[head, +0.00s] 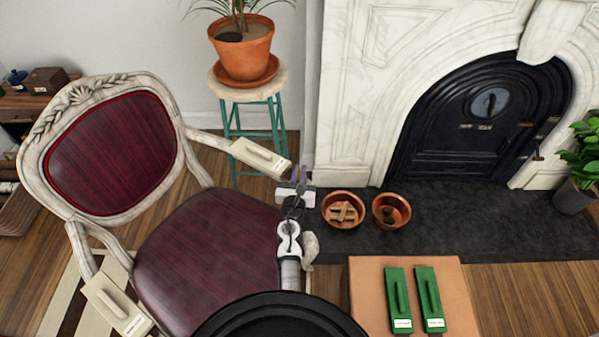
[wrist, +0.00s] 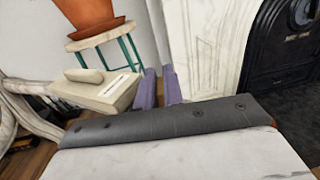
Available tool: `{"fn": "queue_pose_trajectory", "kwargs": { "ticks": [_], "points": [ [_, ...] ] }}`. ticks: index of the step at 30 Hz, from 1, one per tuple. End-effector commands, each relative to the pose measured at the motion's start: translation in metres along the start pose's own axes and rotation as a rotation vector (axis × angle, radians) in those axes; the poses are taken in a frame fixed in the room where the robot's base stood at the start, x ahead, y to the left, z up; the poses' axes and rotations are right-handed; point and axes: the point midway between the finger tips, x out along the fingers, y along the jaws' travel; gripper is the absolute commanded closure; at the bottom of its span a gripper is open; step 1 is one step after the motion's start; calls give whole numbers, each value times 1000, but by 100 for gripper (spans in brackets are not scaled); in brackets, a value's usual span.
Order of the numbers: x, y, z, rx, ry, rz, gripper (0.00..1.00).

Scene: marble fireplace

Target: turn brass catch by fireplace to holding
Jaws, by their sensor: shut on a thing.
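The fireplace's black arched door (head: 455,160) is shut in the white marble surround. A small brass catch (head: 538,156) shows at the door's right edge; its exact setting is too small to read. My gripper (head: 298,173) is far to the left of it, beside the armchair's far armrest. Its purple fingers (wrist: 161,87) are close together, right beside the end of a cream block with a handle (wrist: 95,90). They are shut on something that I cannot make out. The catch is not visible in the wrist view.
The red armchair (head: 110,155) stands left of my gripper. A potted plant on a stool (head: 248,80) is behind it. Two terracotta bowls (head: 343,210) sit on the dark hearth (head: 460,225). Green blocks lie on a tan box (head: 370,300) in front. Another plant (head: 580,165) stands near the catch.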

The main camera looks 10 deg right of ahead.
Motion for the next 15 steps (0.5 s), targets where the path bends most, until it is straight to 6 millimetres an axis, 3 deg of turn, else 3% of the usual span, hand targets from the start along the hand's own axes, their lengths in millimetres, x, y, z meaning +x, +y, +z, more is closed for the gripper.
{"fn": "queue_pose_trajectory", "kwargs": {
  "ticks": [15],
  "points": [
    [1, -2, -1, 1, -1, 357, 100]
  ]
}}
